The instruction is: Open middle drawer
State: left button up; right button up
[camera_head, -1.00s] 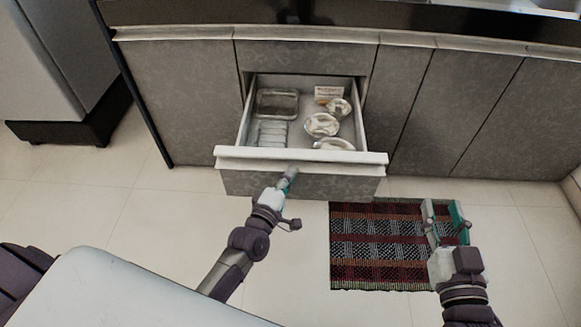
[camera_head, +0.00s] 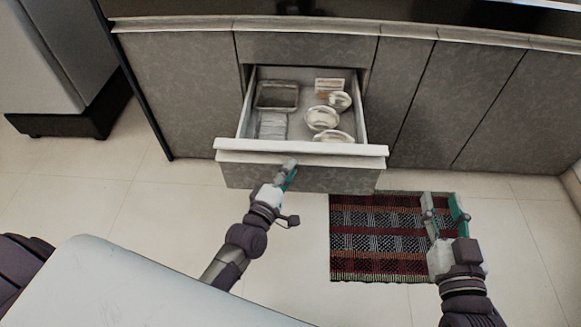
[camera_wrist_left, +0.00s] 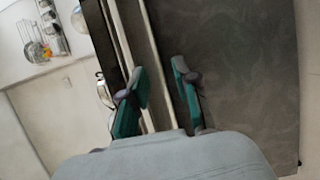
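The open drawer (camera_head: 303,152) is pulled well out of the grey cabinet, below a shut grey panel (camera_head: 305,47). It has a pale lip along its grey front. My left gripper (camera_head: 287,176) is at the front, just below the lip near its middle. In the left wrist view, the left gripper's teal-padded fingers (camera_wrist_left: 160,98) stand apart beside the pale edge and the grey drawer front (camera_wrist_left: 235,70); I cannot tell whether they touch it. My right gripper (camera_head: 444,212) is open and empty above the mat.
The drawer holds a glass dish (camera_head: 277,96), pale stacked items (camera_head: 272,126) and several bowls (camera_head: 322,118). A striped mat (camera_head: 375,240) lies on the floor at right. A fridge-like appliance (camera_head: 45,60) stands at left. Open tile floor surrounds the mat.

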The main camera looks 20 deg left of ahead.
pick_arm(q)
jog(key=s+a, duration=0.1)
jog(key=s, duration=0.9)
jog(key=shift+s, duration=0.4)
jog(key=shift+a, duration=0.1)
